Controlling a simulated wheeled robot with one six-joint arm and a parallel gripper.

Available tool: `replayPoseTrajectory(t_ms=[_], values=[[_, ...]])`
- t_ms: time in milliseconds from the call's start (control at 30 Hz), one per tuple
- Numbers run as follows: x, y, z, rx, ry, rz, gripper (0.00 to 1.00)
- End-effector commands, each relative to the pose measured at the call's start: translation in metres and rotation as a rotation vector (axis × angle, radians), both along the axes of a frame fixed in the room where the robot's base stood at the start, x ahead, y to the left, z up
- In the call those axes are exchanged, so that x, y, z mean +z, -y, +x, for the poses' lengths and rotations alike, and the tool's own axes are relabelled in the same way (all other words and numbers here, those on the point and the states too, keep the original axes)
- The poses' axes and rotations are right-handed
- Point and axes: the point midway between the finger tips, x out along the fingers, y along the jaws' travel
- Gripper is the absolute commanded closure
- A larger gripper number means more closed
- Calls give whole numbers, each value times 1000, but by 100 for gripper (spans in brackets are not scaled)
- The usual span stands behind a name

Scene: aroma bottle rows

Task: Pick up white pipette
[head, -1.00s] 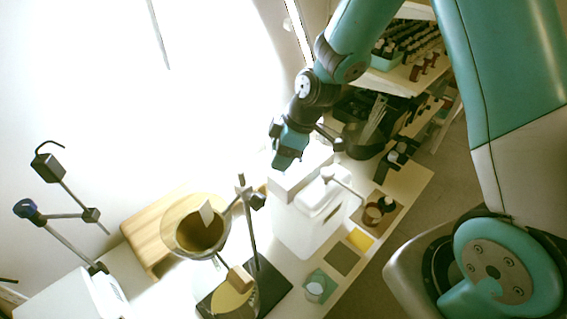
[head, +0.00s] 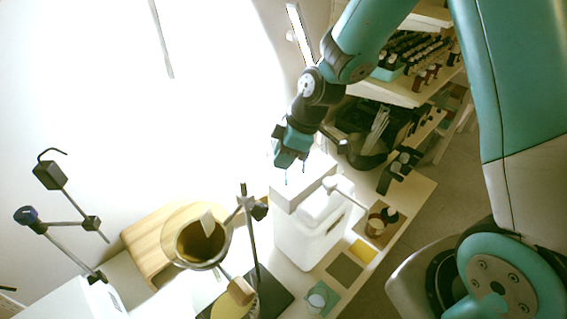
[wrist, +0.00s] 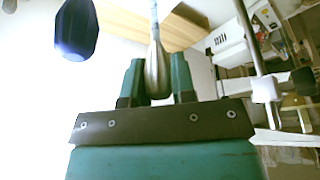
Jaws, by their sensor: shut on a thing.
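The white pipette (wrist: 156,70) shows in the wrist view as a pale grey-white bulb with a thin stem running up out of the picture. It sits between the two green fingers of my gripper (wrist: 157,85), which is shut on the bulb. In the head view my gripper (head: 295,173) is in the air above and behind the white box-shaped container, with its fingers pointing down. The pipette cannot be made out in the head view against the bright background.
Below my gripper stands a white container (head: 308,235). To its left are a metal stand (head: 251,225) and a glass vessel with brown liquid (head: 202,242). A dark holder with pale sticks (head: 372,140) and a bottle shelf (head: 400,92) are to the right.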

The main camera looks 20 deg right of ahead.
Motion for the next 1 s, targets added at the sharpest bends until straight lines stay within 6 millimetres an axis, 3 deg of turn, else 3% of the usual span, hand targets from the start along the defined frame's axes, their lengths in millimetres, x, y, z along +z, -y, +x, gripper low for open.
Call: replayPoseTrajectory(t_ms=[267, 600, 800, 1000], values=[[56, 0, 1, 1, 10, 0, 81], [145, 0, 1, 0, 7, 0, 81], [171, 0, 0, -1, 2, 0, 81], [179, 0, 0, 1, 1, 0, 81]])
